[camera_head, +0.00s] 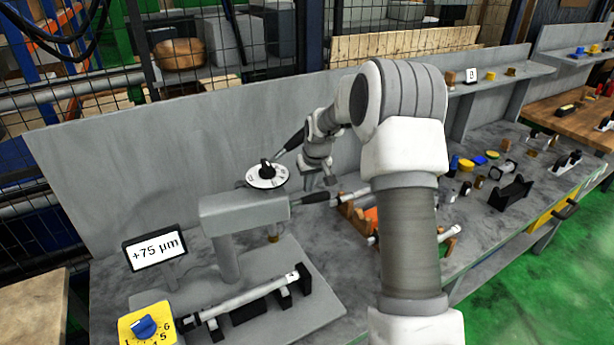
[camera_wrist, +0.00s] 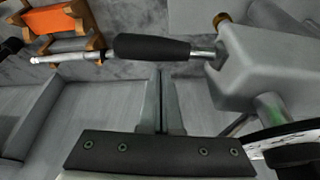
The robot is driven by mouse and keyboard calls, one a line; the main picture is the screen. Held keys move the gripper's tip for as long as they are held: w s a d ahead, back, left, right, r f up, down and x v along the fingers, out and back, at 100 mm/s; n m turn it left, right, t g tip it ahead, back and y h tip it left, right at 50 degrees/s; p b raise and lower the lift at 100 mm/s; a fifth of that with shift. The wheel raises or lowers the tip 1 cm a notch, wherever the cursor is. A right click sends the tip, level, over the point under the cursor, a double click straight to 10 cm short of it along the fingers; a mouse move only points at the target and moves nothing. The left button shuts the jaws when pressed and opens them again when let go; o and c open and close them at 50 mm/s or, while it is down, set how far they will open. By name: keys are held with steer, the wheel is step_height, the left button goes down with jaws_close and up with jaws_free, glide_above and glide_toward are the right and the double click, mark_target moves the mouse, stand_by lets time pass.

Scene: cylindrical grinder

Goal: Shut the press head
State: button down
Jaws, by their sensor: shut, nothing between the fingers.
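The press head (camera_head: 245,208) is a grey block on a post, left of centre in the head view; it fills the right of the wrist view (camera_wrist: 270,75). A black-gripped lever (camera_head: 318,197) juts from its right side on a metal rod; the wrist view shows the black grip (camera_wrist: 150,47) clearly. My gripper (camera_wrist: 161,75) is shut and empty, its fingertips just beside the grip. I cannot tell whether they touch it. In the head view the fingers are small and partly lost among my wrist links. A white dial (camera_head: 267,177) with a black knob sits on top of the head.
A display reading +75 µm (camera_head: 155,248), a yellow selector (camera_head: 147,325) and a rod on supports (camera_head: 245,297) stand near the head. An orange-and-wood rack (camera_wrist: 65,25) lies beyond the lever. A grey panel (camera_head: 150,150) rises behind.

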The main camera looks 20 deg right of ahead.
steer(key=shift+s+f, duration=0.1)
steer(key=shift+s, duration=0.25)
